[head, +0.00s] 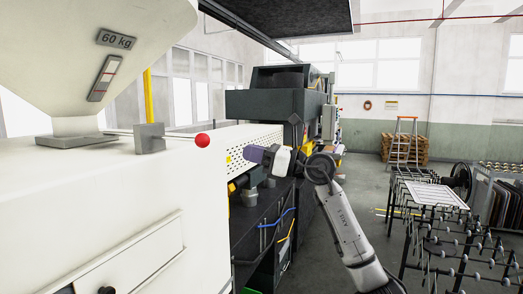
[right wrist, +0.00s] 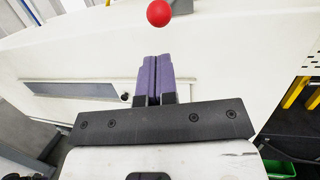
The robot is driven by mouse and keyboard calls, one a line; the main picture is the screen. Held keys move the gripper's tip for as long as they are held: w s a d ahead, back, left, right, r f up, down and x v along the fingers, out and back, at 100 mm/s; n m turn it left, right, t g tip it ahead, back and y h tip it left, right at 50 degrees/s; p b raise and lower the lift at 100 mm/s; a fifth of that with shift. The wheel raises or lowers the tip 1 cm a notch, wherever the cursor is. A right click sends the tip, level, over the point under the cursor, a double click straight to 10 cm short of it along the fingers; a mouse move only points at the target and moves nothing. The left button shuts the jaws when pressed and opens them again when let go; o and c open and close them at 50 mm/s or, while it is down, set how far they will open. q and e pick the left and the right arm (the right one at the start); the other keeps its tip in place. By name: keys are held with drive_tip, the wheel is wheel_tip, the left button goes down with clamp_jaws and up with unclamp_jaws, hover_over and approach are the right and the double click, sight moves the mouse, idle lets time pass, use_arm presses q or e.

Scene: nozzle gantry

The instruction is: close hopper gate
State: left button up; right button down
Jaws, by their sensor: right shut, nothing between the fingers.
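The hopper (head: 100,50) is a cream funnel marked "60 kg" at the upper left of the head view. Its neck meets a grey flange plate (head: 75,141) on the white machine body. A grey block (head: 149,138) stands to the right of the plate, and a red ball knob (head: 202,140) shows further right. My right gripper (head: 248,153) is shut and empty, its purple fingers pointing left, to the right of the knob and apart from it. In the right wrist view the shut fingers (right wrist: 154,78) point up the picture toward the red knob (right wrist: 158,13). My left gripper is out of view.
The white machine body (head: 100,200) fills the lower left. A dark machine part (head: 275,105) with a perforated white panel (head: 235,145) lies behind my right gripper. A rack with rods (head: 450,240) stands at the right, with open floor between.

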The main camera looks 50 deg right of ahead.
use_arm(q)
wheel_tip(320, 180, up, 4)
drive_tip(key=p, duration=0.3)
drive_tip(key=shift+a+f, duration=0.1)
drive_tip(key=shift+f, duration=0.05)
use_arm(e)
drive_tip(key=x, duration=0.9)
